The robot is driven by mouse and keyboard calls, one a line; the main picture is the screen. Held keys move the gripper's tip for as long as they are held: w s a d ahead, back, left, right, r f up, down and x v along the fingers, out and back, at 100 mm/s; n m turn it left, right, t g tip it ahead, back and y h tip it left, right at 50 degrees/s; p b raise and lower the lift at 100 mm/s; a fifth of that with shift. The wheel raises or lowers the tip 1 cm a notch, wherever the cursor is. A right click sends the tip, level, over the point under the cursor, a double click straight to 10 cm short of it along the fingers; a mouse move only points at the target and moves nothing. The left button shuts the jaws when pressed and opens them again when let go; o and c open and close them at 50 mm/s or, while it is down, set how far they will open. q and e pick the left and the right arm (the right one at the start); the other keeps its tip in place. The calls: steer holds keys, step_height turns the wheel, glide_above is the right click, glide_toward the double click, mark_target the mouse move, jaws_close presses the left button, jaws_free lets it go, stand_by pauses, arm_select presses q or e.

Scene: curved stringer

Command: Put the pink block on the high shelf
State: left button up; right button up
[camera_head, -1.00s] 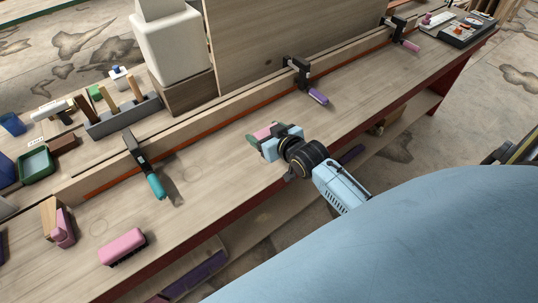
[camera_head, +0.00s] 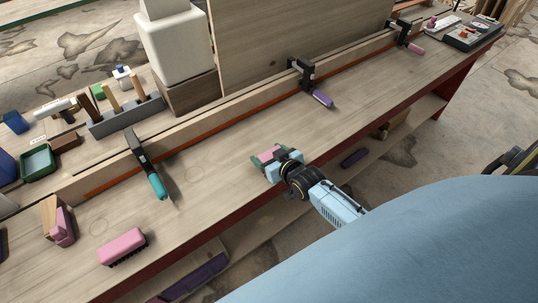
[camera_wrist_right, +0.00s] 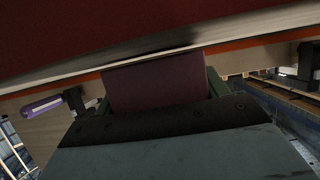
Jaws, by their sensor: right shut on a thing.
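My right gripper (camera_head: 268,158) is shut on a pink block (camera_head: 268,154), beside the front edge of the workbench in the head view. In the right wrist view the block (camera_wrist_right: 156,84) looks dark maroon in shade, between green fingers. Its lower part is hidden by the gripper body. A dark red surface with a pale edge lies beyond it there. My left gripper is not in view. I cannot tell which surface is the high shelf; a low shelf (camera_head: 265,233) shows under the bench.
The workbench (camera_head: 225,185) bears a teal-handled clamp (camera_head: 157,186), a purple-handled clamp (camera_head: 322,98), a pink brush (camera_head: 122,246) and a pink-and-wood piece (camera_head: 62,228). A tall upright panel (camera_head: 290,40) stands behind. Dark purple pieces (camera_head: 354,158) lie on the low shelf.

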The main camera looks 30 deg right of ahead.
steer(key=shift+f, duration=0.15)
steer(key=shift+f, duration=0.15)
steer(key=o, duration=1)
steer(key=shift+b, duration=0.45)
steer(key=p+v, duration=0.1)
steer(key=v, duration=1.2)
steer(key=shift+s+r+p, duration=0.15)
steer(key=shift+r+p, duration=0.1)
steer(key=shift+p, duration=0.05)
